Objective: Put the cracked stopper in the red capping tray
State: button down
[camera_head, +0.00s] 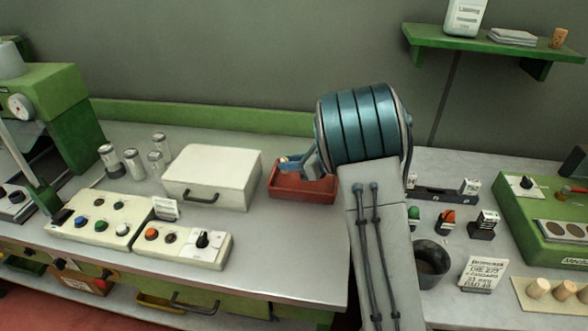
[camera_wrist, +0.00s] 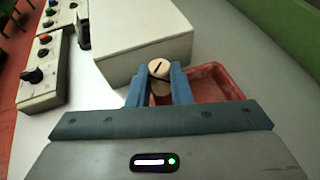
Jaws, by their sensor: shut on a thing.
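My gripper (camera_wrist: 160,86) is shut on a pale cork stopper (camera_wrist: 159,68), which has a dark crack-like line across its round end. In the head view my gripper (camera_head: 293,163) is over the back left part of the red tray (camera_head: 303,195); the stopper's tan end barely shows there. In the wrist view the red tray (camera_wrist: 237,86) lies below and to the right of the stopper, partly hidden by my fingers. The stopper appears to be held above the tray; the exact height is hard to tell.
A white lidded case (camera_head: 212,178) stands just left of the tray. Control boxes (camera_head: 100,220) and several jars (camera_head: 132,160) are further left. At right are a dark cup (camera_head: 432,262), a note card (camera_head: 483,274) and pale stoppers on a mat (camera_head: 538,288). A green shelf (camera_head: 480,40) hangs above.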

jog(key=w+f, duration=0.1)
jog(key=w, duration=0.2)
jog(key=w+f+p, duration=0.1)
jog(key=w+f, duration=0.1)
jog(key=w+f+p, duration=0.1)
jog(key=w+f, duration=0.1)
jog(key=w, duration=0.1)
jog(key=shift+w+d+f, duration=0.1)
jog(key=shift+w+d, duration=0.05)
jog(key=shift+w, duration=0.15)
jog(key=shift+f+p, duration=0.6)
jog(key=shift+f, duration=1.4)
jog(key=shift+f, duration=0.1)
jog(key=c, duration=1.7)
grip_release()
jog(key=shift+o, duration=0.6)
